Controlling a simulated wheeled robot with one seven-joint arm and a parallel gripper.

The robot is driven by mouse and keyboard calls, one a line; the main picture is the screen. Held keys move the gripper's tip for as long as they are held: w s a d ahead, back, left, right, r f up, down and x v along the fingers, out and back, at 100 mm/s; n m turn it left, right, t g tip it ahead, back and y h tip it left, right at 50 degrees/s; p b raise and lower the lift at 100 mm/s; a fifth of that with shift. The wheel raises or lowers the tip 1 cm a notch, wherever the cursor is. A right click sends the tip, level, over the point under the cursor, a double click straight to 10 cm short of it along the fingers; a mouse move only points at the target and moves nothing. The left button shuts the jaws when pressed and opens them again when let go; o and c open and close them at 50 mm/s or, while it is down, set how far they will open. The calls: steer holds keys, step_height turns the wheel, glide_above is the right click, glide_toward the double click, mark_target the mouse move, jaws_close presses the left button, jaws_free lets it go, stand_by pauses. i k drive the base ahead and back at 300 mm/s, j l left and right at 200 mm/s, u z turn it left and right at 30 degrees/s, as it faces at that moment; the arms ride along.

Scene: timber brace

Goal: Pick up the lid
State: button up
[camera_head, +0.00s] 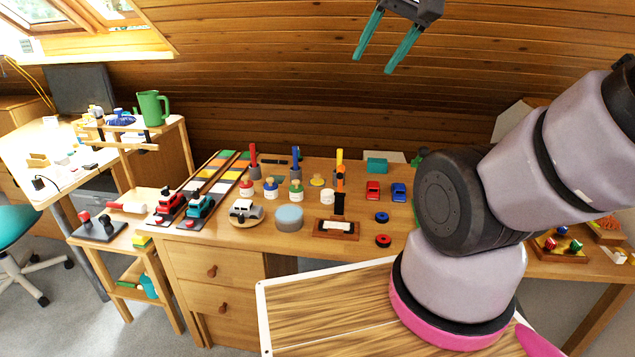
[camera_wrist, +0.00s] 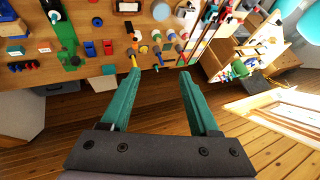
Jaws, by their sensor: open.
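A round grey tin with a pale blue top (camera_head: 289,217) stands near the front edge of the wooden desk, in the head view. The pale blue top looks like the lid; I cannot tell whether it is loose. My gripper (camera_head: 373,65) is raised high above the back of the desk, in front of the wood-clad wall, well apart from the tin. Its two green fingers are spread, with nothing between them. They also show open in the wrist view (camera_wrist: 160,73), where the desk appears upside down beyond the fingertips.
Around the tin are a toy car on a round board (camera_head: 245,212), a wooden tray with a white block (camera_head: 336,229), small capped jars and upright coloured tools. Toy trains (camera_head: 168,205) stand left. Red and blue cars (camera_head: 372,191) stand right. A striped wooden board (camera_head: 330,310) lies in front.

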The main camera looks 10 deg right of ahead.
mark_target(316, 181)
steer(key=i+j+z, duration=0.4)
steer(key=j, duration=0.25)
steer(key=i+j+z, duration=0.15)
steer(key=j, duration=0.2)
steer(key=i+j+z, duration=0.2)
steer(key=j, duration=0.2)
steer(key=k+l, duration=0.05)
steer(key=k, duration=0.05)
